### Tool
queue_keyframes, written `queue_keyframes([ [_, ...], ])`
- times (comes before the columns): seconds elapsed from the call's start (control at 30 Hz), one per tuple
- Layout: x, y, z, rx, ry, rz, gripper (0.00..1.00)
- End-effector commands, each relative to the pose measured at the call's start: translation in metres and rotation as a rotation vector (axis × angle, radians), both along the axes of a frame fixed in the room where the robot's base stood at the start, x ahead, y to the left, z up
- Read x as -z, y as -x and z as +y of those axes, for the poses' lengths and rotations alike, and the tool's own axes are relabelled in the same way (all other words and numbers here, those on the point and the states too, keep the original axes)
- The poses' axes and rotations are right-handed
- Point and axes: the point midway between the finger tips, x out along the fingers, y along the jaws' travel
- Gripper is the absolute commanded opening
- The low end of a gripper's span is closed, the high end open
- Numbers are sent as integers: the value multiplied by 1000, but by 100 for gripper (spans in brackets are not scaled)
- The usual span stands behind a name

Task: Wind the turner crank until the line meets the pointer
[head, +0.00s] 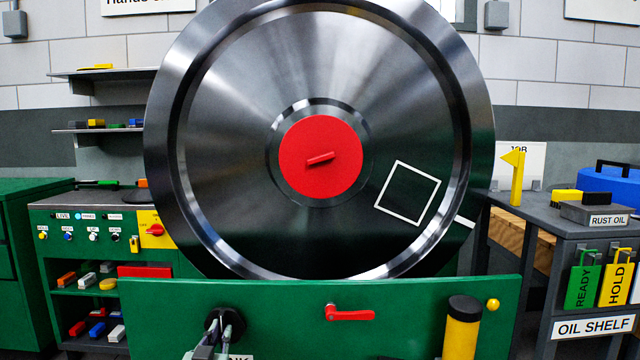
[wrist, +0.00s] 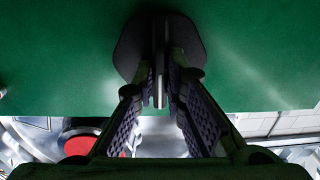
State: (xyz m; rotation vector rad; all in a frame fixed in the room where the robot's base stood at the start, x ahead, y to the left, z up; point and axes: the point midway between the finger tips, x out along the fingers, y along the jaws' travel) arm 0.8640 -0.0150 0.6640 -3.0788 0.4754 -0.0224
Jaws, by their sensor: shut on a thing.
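The big steel wheel (head: 230,100) stands upright with a red hub cap (head: 320,155). A short white line (head: 465,222) marks its lower right rim, below and left of the yellow pointer (head: 516,180), with a clear gap between them. The turner crank (head: 232,318) shows as a dark round part low on the green panel; a label beside it is partly hidden. My gripper (head: 212,340) is in front of it. In the wrist view, my gripper (wrist: 162,95) is shut on a thin part of the crank (wrist: 135,50), its fingers on either side.
The green panel (head: 280,300) carries a red lever (head: 350,313), a yellow knob (head: 492,305) and a yellow cylinder with a black top (head: 462,335). A control bench (head: 90,215) stands left; the oil shelf (head: 592,327) stands right with READY and HOLD tags.

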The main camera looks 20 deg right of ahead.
Motion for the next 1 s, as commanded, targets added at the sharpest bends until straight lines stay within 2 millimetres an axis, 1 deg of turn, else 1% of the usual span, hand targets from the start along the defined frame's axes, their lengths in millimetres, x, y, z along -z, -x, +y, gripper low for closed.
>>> queue_keyframes([
  [0.03, 10, 0, -12, 23, -5, 23, 0],
  [0.37, 11, 0, -12, 23, -24, 16, 0],
  [0.9, 11, 0, -13, 23, -309, -79, 0],
  [0.93, 10, 0, -13, 23, -310, -79, 13],
  [1.0, 9, 0, -13, 23, -308, -79, 18],
])
